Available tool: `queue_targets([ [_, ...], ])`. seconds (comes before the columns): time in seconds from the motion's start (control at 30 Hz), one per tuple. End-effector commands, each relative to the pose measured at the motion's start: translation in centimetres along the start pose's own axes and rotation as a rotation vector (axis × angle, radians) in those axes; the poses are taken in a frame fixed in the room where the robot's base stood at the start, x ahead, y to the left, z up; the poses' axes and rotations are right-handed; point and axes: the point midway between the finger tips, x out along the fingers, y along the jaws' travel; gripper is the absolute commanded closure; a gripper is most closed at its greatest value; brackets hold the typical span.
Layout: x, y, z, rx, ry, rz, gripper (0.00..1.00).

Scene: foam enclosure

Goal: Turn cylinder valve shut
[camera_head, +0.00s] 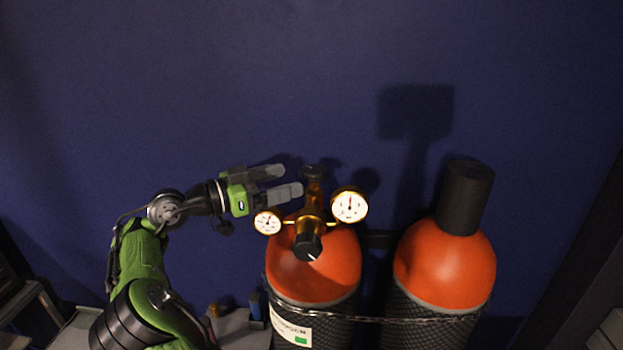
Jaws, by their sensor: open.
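The left gas cylinder (315,270) has an orange top and a netted dark body with a label. A brass valve and regulator (312,200) stands on it. A dark knob (313,171) is at the top of the valve, and a black knob with a white mark (307,247) faces the front. A gauge sits on each side, left (267,222) and right (350,205). My gripper (278,181) is open and empty, just left of the valve's upper part. Its two grey fingers point right toward the top knob, and they look apart from it, though depth is hard to judge.
A second orange cylinder (445,265) with a black cap (466,197) stands to the right. A chain (400,319) runs across both cylinders. A dark blue wall (250,80) is behind. A grey surface with small items (238,325) lies lower left of the cylinders.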

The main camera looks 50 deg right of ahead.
Motion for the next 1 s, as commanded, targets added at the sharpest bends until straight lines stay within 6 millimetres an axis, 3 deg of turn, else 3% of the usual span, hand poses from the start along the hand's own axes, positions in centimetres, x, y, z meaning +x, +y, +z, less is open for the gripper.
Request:
queue_targets([
  [0.1,3.2,0.2,0.2,0.000,-0.003,0.006,0.18],
  [0.3,6.7,0.1,-0.1,0.000,0.000,0.002,0.18],
  [0.67,7.5,0.0,-0.1,0.000,0.001,0.000,0.19],
  [1.0,7.5,0.1,-0.1,0.001,0.001,0.001,0.71],
])
